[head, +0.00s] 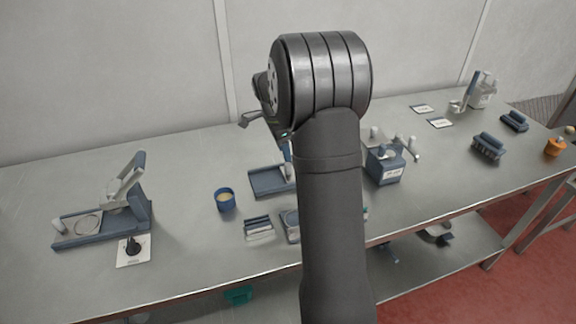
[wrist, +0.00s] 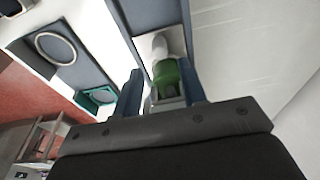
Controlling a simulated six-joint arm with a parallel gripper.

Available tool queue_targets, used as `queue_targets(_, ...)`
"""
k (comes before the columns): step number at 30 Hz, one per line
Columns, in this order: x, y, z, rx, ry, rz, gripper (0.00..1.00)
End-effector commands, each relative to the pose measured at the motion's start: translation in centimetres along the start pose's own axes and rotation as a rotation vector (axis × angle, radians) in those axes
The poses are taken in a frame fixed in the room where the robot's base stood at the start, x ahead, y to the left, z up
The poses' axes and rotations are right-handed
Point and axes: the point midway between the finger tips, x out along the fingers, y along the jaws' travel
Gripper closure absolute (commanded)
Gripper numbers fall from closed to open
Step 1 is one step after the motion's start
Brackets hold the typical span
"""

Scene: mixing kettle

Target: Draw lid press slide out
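In the head view my arm stands upright across the middle, and my gripper is mostly hidden behind it. In the wrist view my gripper's (wrist: 162,92) two blue-grey fingers stand apart. A green round piece with a pale knob (wrist: 160,45) above it shows between them, with a narrow gap at the left finger; contact at the right cannot be told. A blue-grey slab (wrist: 155,12) lies beyond. A blue press-like device (head: 140,195) with a raised lever, a flat base and a ring stands at the left. Another blue base (head: 268,182) is partly hidden by my arm. I cannot tell which is the lid press.
A blue cup (head: 225,200), a ribbed block (head: 259,227) and a black knob on a white plate (head: 132,248) are on the metal table (head: 185,270). A blue box (head: 385,168) stands right of my arm. The back wall is close behind.

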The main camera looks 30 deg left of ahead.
Motion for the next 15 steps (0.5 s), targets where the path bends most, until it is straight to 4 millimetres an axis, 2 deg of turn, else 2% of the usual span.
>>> queue_targets(15,6.3,0.0,0.0,-0.002,-0.001,0.002,0.62)
